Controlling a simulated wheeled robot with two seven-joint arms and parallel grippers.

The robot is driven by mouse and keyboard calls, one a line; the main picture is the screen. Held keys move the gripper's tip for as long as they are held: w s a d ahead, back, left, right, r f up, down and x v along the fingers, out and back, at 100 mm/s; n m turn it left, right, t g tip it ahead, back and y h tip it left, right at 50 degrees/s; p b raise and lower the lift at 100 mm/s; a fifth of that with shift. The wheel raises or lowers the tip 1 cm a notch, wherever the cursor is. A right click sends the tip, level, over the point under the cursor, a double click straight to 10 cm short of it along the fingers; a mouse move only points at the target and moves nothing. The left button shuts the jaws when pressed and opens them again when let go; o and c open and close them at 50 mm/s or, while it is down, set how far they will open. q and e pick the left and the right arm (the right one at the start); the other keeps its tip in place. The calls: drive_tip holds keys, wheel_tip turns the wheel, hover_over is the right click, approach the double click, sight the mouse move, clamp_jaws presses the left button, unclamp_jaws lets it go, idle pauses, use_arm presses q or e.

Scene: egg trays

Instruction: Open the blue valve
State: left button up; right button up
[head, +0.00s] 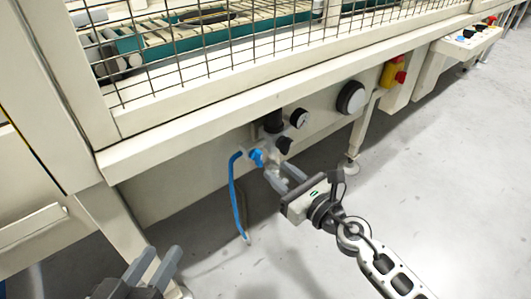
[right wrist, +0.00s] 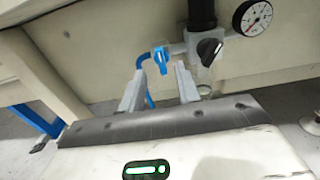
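The blue valve (head: 257,157) sits on a small pipe fitting under the machine's front beam, with a blue hose hanging from its left side. In the right wrist view the blue valve handle (right wrist: 161,60) points downward, a little beyond and between my fingertips. My right gripper (head: 283,179) is open just below and to the right of the valve; its two fingers also show apart in the right wrist view (right wrist: 158,82). No contact with the valve is visible. My left gripper (head: 155,268) is at the bottom left of the head view, fingers apart and empty, away from the valve.
A black knob (right wrist: 209,47) and a pressure gauge (right wrist: 253,17) are just right of the valve. The blue hose (head: 235,195) hangs at its left. A wire mesh guard (head: 230,50) and beam (head: 200,135) are above. The grey floor (head: 420,180) is clear at the right.

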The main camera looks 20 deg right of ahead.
sight(262, 157)
drive_tip(key=x, duration=0.6)
clamp_jaws()
